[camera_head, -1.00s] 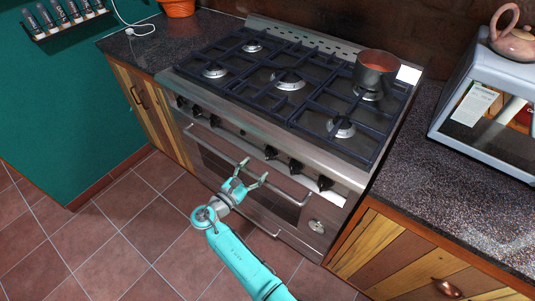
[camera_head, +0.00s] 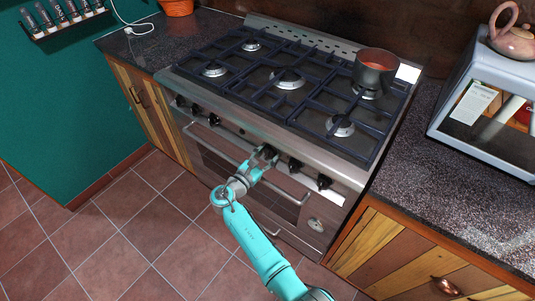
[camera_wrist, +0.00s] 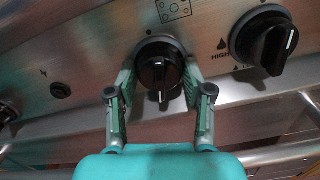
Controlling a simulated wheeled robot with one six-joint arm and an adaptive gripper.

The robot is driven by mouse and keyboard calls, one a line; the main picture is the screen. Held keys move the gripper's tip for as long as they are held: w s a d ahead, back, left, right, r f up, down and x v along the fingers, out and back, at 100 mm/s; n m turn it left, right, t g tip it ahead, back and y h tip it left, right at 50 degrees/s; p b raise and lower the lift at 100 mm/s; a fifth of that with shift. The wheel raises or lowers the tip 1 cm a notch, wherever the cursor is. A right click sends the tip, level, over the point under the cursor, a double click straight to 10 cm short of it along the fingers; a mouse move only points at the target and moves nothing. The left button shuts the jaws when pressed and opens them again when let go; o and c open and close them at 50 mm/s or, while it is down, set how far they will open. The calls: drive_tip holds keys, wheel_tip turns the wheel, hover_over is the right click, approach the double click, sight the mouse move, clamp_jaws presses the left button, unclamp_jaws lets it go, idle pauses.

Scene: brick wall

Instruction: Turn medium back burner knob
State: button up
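The stove (camera_head: 250,125) has a row of black knobs along its steel front. One black knob (camera_wrist: 159,72) is in the middle of the wrist view, its grip ridge pointing roughly straight down. A small burner diagram is printed above it. My gripper (camera_wrist: 160,84) has one finger on each side of this knob. The fingers look open around it, and I cannot tell whether they touch it. In the head view, my gripper (camera_head: 264,153) is at the front panel, left of two other right-hand knobs, and largely covers the knob.
A neighbouring knob (camera_wrist: 265,42) sits close on the right. The oven handle (camera_head: 220,148) runs below the panel. A pot (camera_head: 376,75) stands on the back right burner. Counters flank the stove, and the tiled floor (camera_head: 110,230) in front is clear.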

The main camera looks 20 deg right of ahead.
drive_tip(key=c, duration=0.5)
